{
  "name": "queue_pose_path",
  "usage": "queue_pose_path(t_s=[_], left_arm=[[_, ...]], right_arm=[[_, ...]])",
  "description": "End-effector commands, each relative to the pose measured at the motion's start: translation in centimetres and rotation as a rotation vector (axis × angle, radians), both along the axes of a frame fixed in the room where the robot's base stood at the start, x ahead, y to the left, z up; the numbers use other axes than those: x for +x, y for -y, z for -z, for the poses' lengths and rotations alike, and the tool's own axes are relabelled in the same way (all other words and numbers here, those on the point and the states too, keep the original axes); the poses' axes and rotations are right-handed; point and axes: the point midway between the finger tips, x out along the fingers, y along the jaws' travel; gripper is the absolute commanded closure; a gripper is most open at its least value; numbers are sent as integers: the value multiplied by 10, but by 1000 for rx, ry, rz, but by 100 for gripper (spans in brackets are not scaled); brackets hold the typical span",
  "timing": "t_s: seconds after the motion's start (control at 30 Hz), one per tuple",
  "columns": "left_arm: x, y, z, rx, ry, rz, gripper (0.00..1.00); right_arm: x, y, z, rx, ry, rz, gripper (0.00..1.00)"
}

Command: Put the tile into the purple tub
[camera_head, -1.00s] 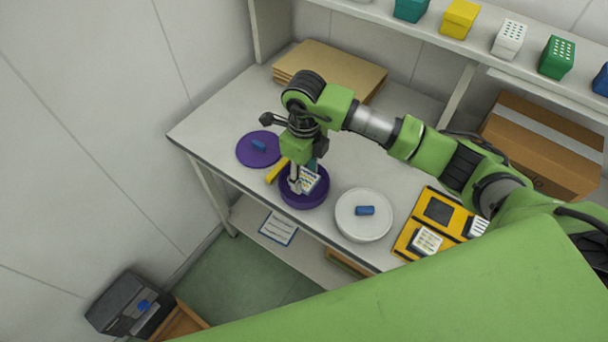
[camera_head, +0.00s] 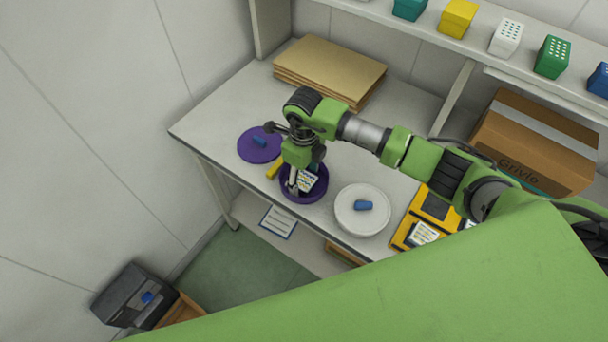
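The purple tub (camera_head: 317,195) stands open near the front edge of the table. A tile (camera_head: 308,183) with a pale, patterned face shows within the tub's rim, tilted. My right gripper (camera_head: 293,187) points down over the tub's left part, close beside the tile. Its fingers are small and partly hidden, so I cannot tell whether they grip the tile. A purple lid (camera_head: 253,151) with a blue handle lies to the left of the tub. My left gripper is out of view.
A yellow object (camera_head: 273,170) lies between lid and tub. Right of the tub are a round white container (camera_head: 362,226) with a blue handle and a yellow device (camera_head: 404,232). Brown boards (camera_head: 330,67) are stacked behind. A shelf (camera_head: 480,40) with small boxes runs above.

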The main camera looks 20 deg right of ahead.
Motion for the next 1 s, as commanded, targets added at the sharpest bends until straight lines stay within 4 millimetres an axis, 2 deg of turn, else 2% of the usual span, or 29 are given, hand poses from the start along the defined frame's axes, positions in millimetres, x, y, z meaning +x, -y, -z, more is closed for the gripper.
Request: queue_pose_path(t_s=[0.37, 0.43, 0.8, 1.0], left_arm=[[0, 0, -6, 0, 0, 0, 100], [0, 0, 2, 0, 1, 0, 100], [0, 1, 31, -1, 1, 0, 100], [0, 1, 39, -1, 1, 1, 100]], right_arm=[[0, 0, -6, 0, 0, 0, 42], [1, 0, -11, 1, 3, -1, 42], [2, 0, -87, 1, 6, 0, 42], [1, 0, -115, 0, 2, 1, 42]])
